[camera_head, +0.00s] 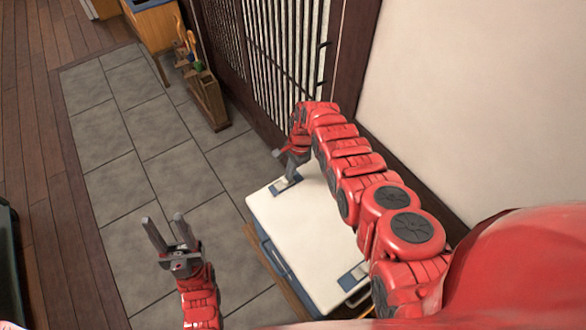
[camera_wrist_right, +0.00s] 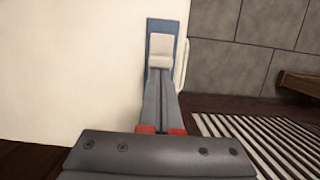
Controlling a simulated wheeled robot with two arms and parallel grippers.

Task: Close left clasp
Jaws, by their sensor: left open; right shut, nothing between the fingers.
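A cooler box with a white lid (camera_head: 300,235) and blue sides stands below me in the head view. One clasp (camera_head: 287,185) is at the lid's far end, and another clasp (camera_head: 353,277) is at the near right end. My right gripper (camera_head: 287,172) is shut and empty over the far clasp. In the right wrist view, the shut fingertips (camera_wrist_right: 160,75) lie right at the white tab of a clasp (camera_wrist_right: 161,48) on a blue plate; I cannot tell whether they touch. My left gripper (camera_head: 164,220) is open and empty, left of the box.
A lattice screen (camera_head: 270,50) and a pale wall (camera_head: 465,100) rise behind and right of the box. A wooden rack (camera_head: 205,98) stands farther back. The grey tiled floor (camera_head: 165,160) left of the box is clear.

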